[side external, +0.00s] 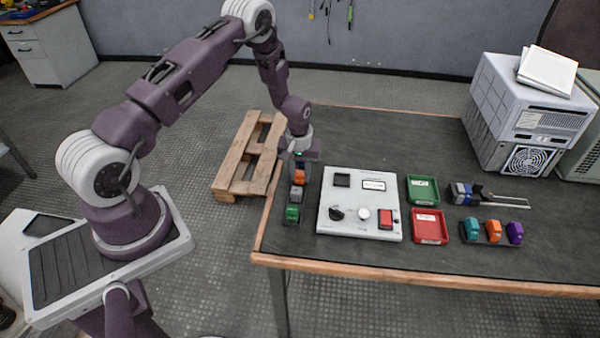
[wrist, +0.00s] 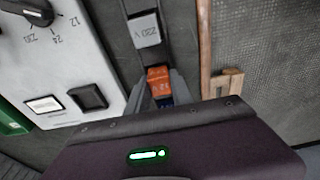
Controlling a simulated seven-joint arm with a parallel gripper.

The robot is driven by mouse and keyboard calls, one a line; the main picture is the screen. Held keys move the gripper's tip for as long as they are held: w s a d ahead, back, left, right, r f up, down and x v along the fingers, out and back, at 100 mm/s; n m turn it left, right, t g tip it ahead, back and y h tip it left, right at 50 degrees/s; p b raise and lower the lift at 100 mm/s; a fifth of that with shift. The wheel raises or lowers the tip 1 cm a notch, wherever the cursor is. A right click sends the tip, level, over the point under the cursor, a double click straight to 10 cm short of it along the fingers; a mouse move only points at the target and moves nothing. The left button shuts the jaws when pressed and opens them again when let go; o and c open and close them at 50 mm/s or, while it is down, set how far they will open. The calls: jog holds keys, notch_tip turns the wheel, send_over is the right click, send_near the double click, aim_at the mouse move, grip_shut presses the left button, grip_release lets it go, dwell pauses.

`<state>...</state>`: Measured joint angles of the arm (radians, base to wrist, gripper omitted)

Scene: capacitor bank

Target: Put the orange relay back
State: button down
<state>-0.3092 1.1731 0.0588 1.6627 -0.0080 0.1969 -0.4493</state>
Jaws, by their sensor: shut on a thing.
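My gripper (side external: 298,168) points down at the far end of a row of relays near the table's left edge. Its fingers are shut on an orange relay (side external: 299,177), which also shows between the fingertips in the wrist view (wrist: 159,79), with a "12 V" mark. I cannot tell whether the relay touches the dark strip below. A second orange relay (side external: 493,229) stands at the right.
A green relay (side external: 292,213) ends the row. A white control panel (side external: 358,228) with a knob lies right of it. Green (side external: 422,189) and red (side external: 430,227) trays, teal (side external: 471,229) and purple (side external: 515,232) relays and a metal-armed tool (side external: 465,194) lie farther right.

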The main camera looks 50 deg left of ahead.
jog(key=shift+f, duration=0.15)
jog(key=c, duration=1.1)
grip_release()
jog(key=shift+f, duration=0.1)
jog(key=shift+c, duration=0.2)
jog(key=shift+r, duration=0.3)
notch_tip(320, 180, up, 12)
jog(key=d, duration=0.1)
notch_tip(320, 180, up, 7)
jog(key=m, duration=0.1)
send_over(300, 176)
jog(key=d, duration=0.2)
jog(key=s+d+r+m+t, duration=0.1)
jog(key=s+d+r, duration=0.2)
jog(key=r, duration=0.3)
jog(key=s+d+r+m+t, duration=0.1)
jog(key=s+d+r, duration=0.2)
jog(key=r, duration=0.3)
jog(key=s+d+r+m+t, duration=0.1)
jog(key=s+d+r+m, duration=0.2)
jog(key=s, duration=0.7)
jog(key=s+d+r+m+t+h, duration=0.1)
jog(key=s+d+r+m, duration=0.2)
jog(key=s, duration=0.8)
notch_tip(300, 176, up, 2)
jog(key=shift+s+d+r+t, duration=0.15)
jog(key=shift+s+d+t, duration=0.15)
jog(key=shift+d, duration=0.45)
